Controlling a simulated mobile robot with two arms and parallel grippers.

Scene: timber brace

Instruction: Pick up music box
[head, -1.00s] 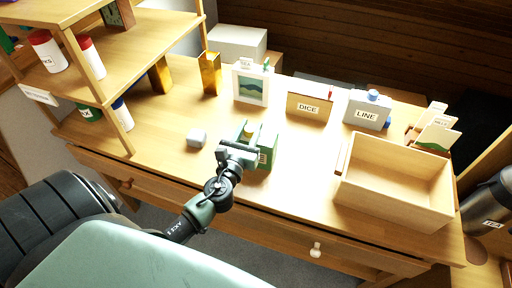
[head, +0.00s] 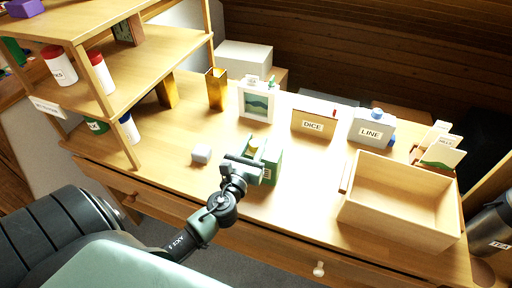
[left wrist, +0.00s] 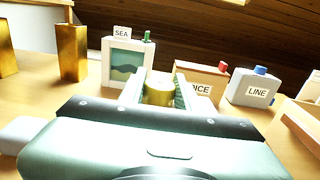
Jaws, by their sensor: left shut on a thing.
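The music box appears to be the small green box (head: 271,166) with a label on its side and a gold drum on top, at the middle of the desk near its front. My left gripper (head: 244,163) reaches it from the front left and is shut on it. In the left wrist view the gold drum (left wrist: 158,90) shows between the fingers, and most of the box is hidden behind my gripper. I cannot tell whether the box is clear of the desk top. My right gripper is not in view.
A small grey block (head: 202,153) lies left of the gripper. Behind stand a SEA picture (head: 256,103), a DICE box (head: 313,124) and a LINE box (head: 371,131). An open wooden tray (head: 395,215) is at the right. A shelf (head: 150,65) stands at the left.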

